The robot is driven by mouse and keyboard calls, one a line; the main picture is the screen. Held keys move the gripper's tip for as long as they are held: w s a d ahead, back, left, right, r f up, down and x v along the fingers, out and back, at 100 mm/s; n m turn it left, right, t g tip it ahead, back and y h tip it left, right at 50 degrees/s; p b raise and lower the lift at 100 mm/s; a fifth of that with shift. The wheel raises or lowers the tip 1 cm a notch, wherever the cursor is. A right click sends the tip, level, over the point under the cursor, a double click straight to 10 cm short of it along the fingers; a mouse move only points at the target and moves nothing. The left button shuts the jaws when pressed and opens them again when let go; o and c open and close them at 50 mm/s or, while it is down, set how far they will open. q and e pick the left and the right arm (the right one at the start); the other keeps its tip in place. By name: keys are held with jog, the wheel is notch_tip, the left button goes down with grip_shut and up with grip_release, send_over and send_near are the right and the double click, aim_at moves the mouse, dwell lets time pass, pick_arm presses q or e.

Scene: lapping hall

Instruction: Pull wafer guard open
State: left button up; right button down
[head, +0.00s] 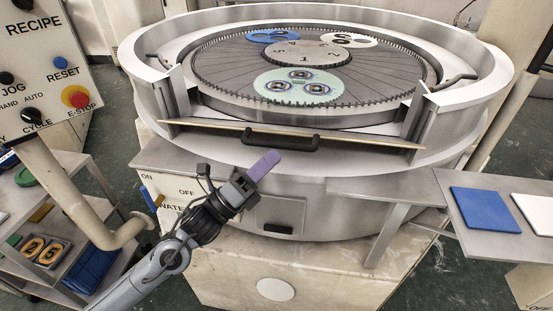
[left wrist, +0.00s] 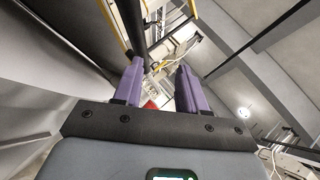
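The wafer guard (head: 214,128) spans the front gap in the machine's round rim. It shows as a thin strip with a pale brass-coloured edge, between two upright posts. Its black bar handle (head: 281,141) sits at mid-front. My left gripper (head: 264,164) has purple fingers and is just below and left of the handle, apparently apart from it. In the left wrist view my left gripper (left wrist: 158,82) has its two purple fingers apart, with nothing visibly held between them. My right gripper is not in view.
Behind the guard lies a toothed round plate (head: 220,80) with a pale green carrier (head: 298,87). A side shelf (head: 463,212) at right holds a blue pad (head: 485,209) and a white pad (head: 536,212). A control panel (head: 50,70) and pipe (head: 75,200) stand at left.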

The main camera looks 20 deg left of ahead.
pick_arm(q)
jog(key=shift+s+a+f, duration=0.2)
jog(key=shift+a+f, duration=0.2)
jog(key=shift+f, duration=0.2)
jog(key=shift+b, duration=0.35)
